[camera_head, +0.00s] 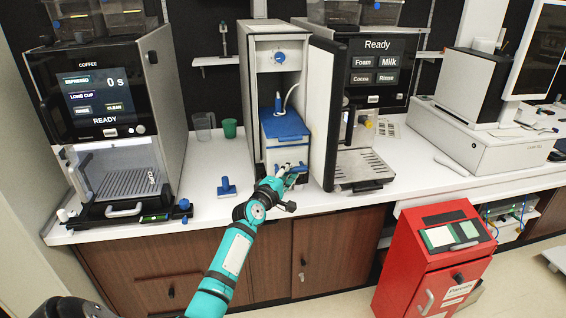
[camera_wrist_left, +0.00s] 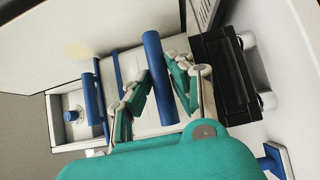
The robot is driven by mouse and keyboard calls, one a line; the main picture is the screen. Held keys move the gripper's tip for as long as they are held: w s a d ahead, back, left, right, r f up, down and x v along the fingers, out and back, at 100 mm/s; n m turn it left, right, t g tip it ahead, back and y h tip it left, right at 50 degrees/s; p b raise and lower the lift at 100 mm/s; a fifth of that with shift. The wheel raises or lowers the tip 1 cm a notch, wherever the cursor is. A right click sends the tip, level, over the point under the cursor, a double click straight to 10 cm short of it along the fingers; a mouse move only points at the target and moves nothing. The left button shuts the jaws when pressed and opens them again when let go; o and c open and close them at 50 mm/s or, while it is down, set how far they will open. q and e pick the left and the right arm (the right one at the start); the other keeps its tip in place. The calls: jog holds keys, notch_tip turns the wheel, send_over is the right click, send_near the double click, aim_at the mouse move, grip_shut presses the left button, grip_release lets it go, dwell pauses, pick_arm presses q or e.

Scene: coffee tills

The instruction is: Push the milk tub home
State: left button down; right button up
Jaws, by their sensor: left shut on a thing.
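The milk tub, a white box with a blue lid (camera_head: 285,126), stands in the open milk cooler (camera_head: 279,32) in the head view. A hose with a blue fitting (camera_head: 278,103) rises from the lid. My left gripper (camera_head: 290,172) is at the tub's front, low down. In the left wrist view its fingers (camera_wrist_left: 158,92) are shut on a blue bar (camera_wrist_left: 160,75), which looks like the tub's handle, before a white face. The gripper hides part of the tub's front, and how far in the tub sits is hard to tell. My right gripper is out of view.
The cooler's door (camera_head: 325,110) stands open on the right, close beside the tub. A coffee machine (camera_head: 105,95) is at left, another machine (camera_head: 375,65) at right. A blue tool (camera_head: 227,188), green cup (camera_head: 230,128) and clear jug (camera_head: 204,125) are on the counter. A red cabinet (camera_head: 425,262) stands below.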

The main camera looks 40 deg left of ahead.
aim_at(283, 165)
pick_arm(q)
jog(key=shift+w+a+f+b, duration=0.1)
jog(key=shift+w+a+b, duration=0.8)
jog(key=shift+a+b, duration=0.25)
jog(key=shift+w+a+f+b, duration=0.1)
jog(key=shift+w+a+b, duration=0.75)
jog(key=shift+a+b, duration=0.3)
jog(key=w+a+b, duration=0.1)
jog(key=b, duration=0.2)
jog(key=shift+w+a, duration=0.35)
jog(key=shift+w+a+r, duration=0.15)
jog(key=shift+w+a, duration=0.05)
